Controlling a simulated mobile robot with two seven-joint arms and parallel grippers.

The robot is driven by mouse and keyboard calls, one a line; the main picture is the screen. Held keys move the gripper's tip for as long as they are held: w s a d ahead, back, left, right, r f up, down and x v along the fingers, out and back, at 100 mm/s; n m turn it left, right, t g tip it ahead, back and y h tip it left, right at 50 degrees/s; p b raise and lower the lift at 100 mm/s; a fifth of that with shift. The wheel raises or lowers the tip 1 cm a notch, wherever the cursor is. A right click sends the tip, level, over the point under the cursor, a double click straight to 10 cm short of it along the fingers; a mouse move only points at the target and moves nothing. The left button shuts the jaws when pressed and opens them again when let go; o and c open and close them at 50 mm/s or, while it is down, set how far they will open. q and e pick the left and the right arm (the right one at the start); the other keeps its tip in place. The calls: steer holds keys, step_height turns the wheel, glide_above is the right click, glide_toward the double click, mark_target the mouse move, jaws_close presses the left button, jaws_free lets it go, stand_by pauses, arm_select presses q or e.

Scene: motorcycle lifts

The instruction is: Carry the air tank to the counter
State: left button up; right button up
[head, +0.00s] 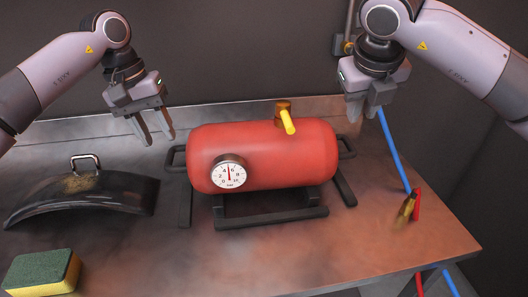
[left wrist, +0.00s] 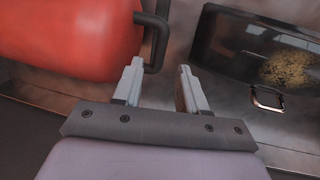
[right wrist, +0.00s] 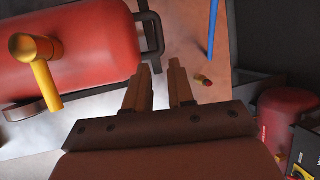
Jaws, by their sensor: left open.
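The red air tank (head: 265,155) lies on its side on black feet on a metal worktop (head: 330,245). It has a white gauge, a yellow valve lever and a black handle at each end. My left gripper (head: 157,138) is open and empty, above and beside the tank's left handle (head: 175,158). In the left wrist view that handle (left wrist: 157,42) shows beyond the gap between the fingertips. My right gripper (head: 364,112) is open and empty, above the right handle (head: 347,147). In the right wrist view that handle (right wrist: 155,38) lies just past the fingertips.
A black curved fender-like part (head: 85,198) with a metal handle lies at the left. A green and yellow sponge (head: 42,272) is at the front left. A blue hose (head: 393,150) hangs at the right beside a brass and red fitting (head: 409,206). A dark wall stands behind.

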mark_target(169, 154)
arm_select(q)
steer(key=f, duration=0.2)
steer(key=d+f, duration=0.1)
steer(key=f, duration=0.4)
steer(key=shift+d, duration=0.25)
arm_select(e)
steer(key=x, duration=1.2)
arm_select(q)
steer(key=c, duration=0.3)
arm_select(e)
steer(key=c, duration=0.3)
arm_select(q)
jaws_close()
arm_select(e)
jaws_close()
arm_select(q)
steer(key=shift+w+r, duration=0.15)
steer(key=shift+r, duration=0.05)
arm_select(e)
steer(key=shift+w+r, duration=0.1)
steer(key=shift+r, duration=0.1)
